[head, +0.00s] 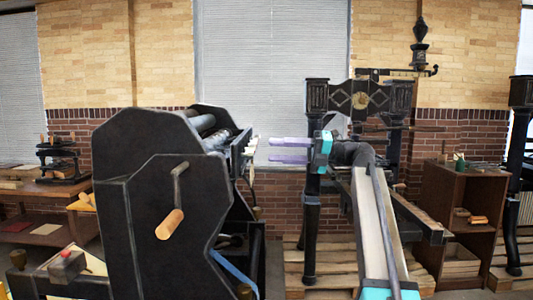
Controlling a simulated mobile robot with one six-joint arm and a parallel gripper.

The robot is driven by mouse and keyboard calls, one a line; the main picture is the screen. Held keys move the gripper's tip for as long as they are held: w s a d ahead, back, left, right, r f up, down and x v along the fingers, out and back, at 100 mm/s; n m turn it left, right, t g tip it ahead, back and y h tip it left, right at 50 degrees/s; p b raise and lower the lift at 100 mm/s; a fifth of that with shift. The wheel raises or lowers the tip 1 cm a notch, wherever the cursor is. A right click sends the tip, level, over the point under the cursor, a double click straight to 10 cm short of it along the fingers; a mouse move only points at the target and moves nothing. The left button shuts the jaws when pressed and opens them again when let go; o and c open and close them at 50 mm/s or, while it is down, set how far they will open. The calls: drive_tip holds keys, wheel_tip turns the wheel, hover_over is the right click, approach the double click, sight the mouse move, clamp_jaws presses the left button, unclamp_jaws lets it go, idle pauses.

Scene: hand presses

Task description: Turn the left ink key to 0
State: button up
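A black cylinder press (120,170) stands at left centre, its dark rollers (203,123) showing at the top. A row of small parts on its upper right edge (245,143) may be the ink keys. They are too small to tell apart, and I cannot read any setting or single out the left key. My gripper (272,150) is to the right of these parts, its two purple fingers pointing left. The fingers are apart with nothing seen between them. A small gap seems to separate the fingertips from the press parts in the picture.
A crank with a wooden handle (170,223) sticks out from the press's near side. A black iron hand press (311,190) stands behind my arm on wooden pallets (293,268). A brown cabinet (470,195) is at right, and a wooden bench (45,188) at left.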

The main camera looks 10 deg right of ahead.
drive_tip(key=v, duration=0.7)
drive_tip(key=shift+d+b, duration=0.3)
drive_tip(key=shift+b, duration=0.1)
drive_tip(key=shift+s, duration=0.1)
